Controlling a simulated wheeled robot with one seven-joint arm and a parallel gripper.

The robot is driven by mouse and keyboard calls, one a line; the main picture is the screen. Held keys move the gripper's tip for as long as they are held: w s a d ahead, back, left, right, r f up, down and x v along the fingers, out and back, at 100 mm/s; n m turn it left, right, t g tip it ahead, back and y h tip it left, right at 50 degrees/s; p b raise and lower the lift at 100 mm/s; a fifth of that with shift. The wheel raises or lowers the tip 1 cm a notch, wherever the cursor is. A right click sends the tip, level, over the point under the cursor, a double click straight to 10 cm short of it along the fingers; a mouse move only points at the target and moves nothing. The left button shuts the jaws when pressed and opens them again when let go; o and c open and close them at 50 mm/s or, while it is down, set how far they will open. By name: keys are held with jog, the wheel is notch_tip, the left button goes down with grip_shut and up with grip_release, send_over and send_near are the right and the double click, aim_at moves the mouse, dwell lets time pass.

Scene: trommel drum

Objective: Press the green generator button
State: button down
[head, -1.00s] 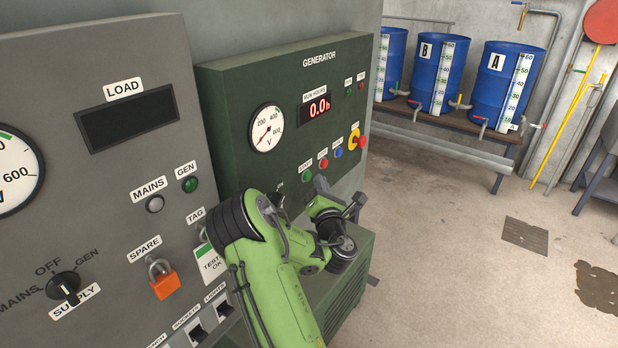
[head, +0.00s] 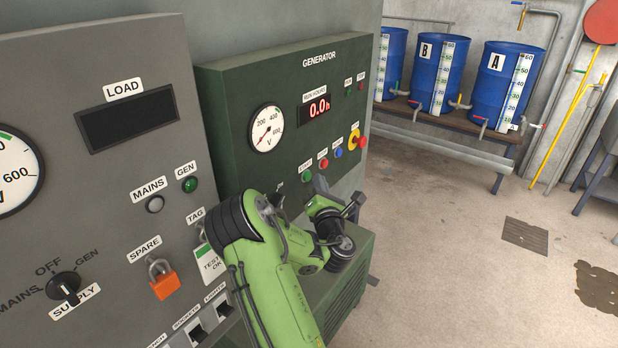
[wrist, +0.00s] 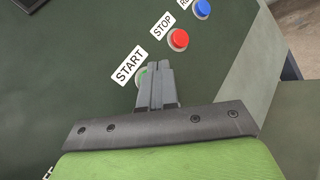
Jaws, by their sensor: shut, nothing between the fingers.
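The green generator button (head: 306,177) sits under the START label on the dark green generator panel (head: 225,110). In the wrist view the green START button (wrist: 142,74) shows only as a sliver, mostly hidden behind my fingers. My gripper (wrist: 154,66) is shut and empty, its fingertips over the button just below the START label. In the head view my gripper (head: 320,183) is close to the panel, just right of and below the button. I cannot tell whether the fingertips touch the button.
The red STOP button (wrist: 178,39) and a blue button (wrist: 202,9) lie up and right of the fingers. A yellow-ringed red emergency button (head: 361,142) is farther right. The grey load panel (head: 60,160) stands at left. Open floor (head: 450,240) lies at right.

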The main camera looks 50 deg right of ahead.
jog(key=shift+w, duration=0.3)
jog(key=shift+w+a, duration=0.1)
jog(key=shift+w, duration=0.35)
dwell(0.5)
jog(key=shift+s, duration=0.9)
jog(key=s, duration=0.1)
jog(key=s+b, duration=0.1)
jog(key=s, duration=0.3)
jog(key=shift+d, duration=0.3)
dwell(0.5)
